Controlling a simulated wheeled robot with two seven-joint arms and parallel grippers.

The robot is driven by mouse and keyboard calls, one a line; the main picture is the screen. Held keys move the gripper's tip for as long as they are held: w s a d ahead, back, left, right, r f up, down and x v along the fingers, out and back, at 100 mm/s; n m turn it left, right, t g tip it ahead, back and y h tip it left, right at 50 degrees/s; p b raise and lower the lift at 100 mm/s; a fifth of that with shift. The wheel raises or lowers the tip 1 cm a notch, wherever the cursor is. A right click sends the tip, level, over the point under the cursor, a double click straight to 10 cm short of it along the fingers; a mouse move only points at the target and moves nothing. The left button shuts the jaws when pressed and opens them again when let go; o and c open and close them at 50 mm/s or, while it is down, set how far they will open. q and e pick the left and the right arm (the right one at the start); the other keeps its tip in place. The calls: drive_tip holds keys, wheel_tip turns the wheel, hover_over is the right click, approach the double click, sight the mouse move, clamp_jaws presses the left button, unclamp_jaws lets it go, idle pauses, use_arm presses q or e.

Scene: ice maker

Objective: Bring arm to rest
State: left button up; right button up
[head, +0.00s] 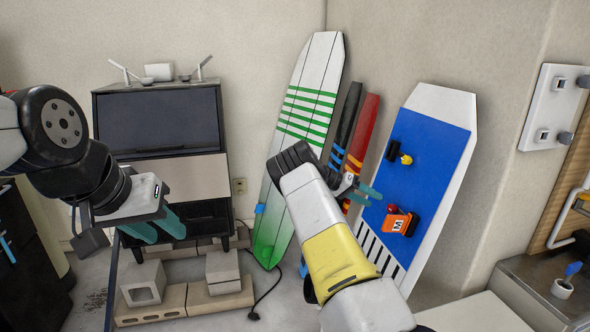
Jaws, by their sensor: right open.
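My left gripper (163,234) hangs at the left, in front of the ice maker. Its two teal fingers point down with a gap between them and nothing held. My right arm (335,250), with a white and yellow link, rises from the bottom right. Its gripper (362,196) has teal fingers that stand open and empty in front of the leaning boards. The ice maker (160,120) is a dark cabinet with a pale lower panel (178,178) against the back wall. My left arm hides part of its lower left.
Concrete blocks (215,300) lie below the ice maker. A white-green board (300,110) and a blue-white board (440,150) lean against the wall. A black cable (267,292) lies on the floor. A counter (540,290) with a small cup (562,288) is at the right.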

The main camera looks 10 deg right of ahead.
drive_tip(key=s+a+r+n+t+y, duration=0.2)
drive_tip(key=s+a+r+t+y, duration=0.1)
drive_tip(key=s+a+r+y, duration=0.5)
drive_tip(key=s+a+r+n+t+y, duration=0.25)
drive_tip(key=s+a+r, duration=0.35)
drive_tip(key=s+r, duration=0.5)
drive_tip(key=s+a+r+n+t+y, duration=0.1)
drive_tip(key=s+a+n+t+y, duration=0.1)
drive_tip(key=s+a, duration=0.4)
drive_tip(key=s+a+r+n+t+y, duration=0.1)
drive_tip(key=s+a, duration=0.5)
drive_tip(key=s, duration=0.7)
drive_tip(key=shift+s+a+r+n+t+y, duration=0.25)
drive_tip(key=shift+s+r+n+t+y, duration=0.15)
drive_tip(key=shift+n, duration=0.85)
drive_tip(key=shift+w, duration=0.1)
